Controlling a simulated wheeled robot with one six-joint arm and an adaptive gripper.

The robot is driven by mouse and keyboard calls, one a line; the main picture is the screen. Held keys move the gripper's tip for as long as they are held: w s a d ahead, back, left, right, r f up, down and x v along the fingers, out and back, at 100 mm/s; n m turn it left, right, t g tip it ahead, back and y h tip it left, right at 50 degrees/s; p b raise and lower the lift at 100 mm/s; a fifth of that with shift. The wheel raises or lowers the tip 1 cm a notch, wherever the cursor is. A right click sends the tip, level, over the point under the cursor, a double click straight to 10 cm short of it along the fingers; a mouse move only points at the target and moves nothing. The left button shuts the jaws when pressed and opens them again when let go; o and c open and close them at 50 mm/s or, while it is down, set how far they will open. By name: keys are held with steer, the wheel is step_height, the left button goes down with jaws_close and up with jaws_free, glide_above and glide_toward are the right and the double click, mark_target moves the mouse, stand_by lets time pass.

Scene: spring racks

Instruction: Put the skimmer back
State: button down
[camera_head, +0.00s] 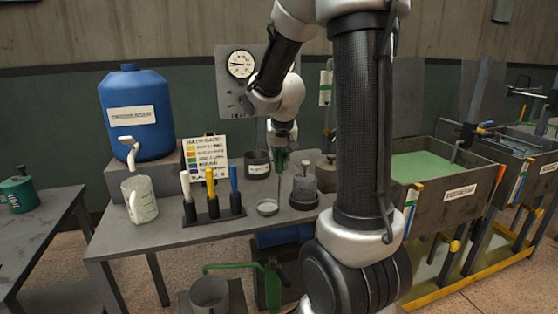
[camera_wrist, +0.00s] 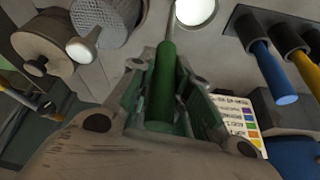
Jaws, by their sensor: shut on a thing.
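My gripper (camera_head: 281,158) is above the back right of the grey table. It is shut on the green handle of a tool (camera_wrist: 164,75), likely the skimmer. The handle lies between the green finger pads in the wrist view. A thin rod runs from the handle, downward in the head view. Its far end is not clear, so I cannot tell its shape or whether it touches anything. A pale round dish (camera_head: 267,207) stands on the table near the rod. A dark rack (camera_head: 213,214) to the left holds white, yellow and blue handled tools upright.
A knobbed grey cylinder (camera_head: 304,186) stands close on the right, a dark labelled pot (camera_head: 258,165) behind. A jug (camera_head: 140,200), a blue drum (camera_head: 140,115) and a colour card (camera_head: 206,160) are left. A tank of green liquid (camera_head: 460,200) is right. The front table edge is clear.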

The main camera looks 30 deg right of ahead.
steer(key=shift+f, duration=0.15)
steer(key=c, duration=1.3)
jaws_free()
steer(key=shift+c, duration=0.2)
steer(key=shift+r, duration=0.2)
steer(key=v, duration=1.2)
steer(key=s+a+f+n+y, duration=0.1)
steer(key=s+a+n, duration=0.1)
steer(key=s, duration=0.7)
steer(key=s+a+f+n+y, duration=0.1)
steer(key=s+a+n, duration=0.2)
steer(key=s, duration=0.7)
steer(key=shift+s+a+f, duration=0.2)
steer(key=shift+a, duration=1.05)
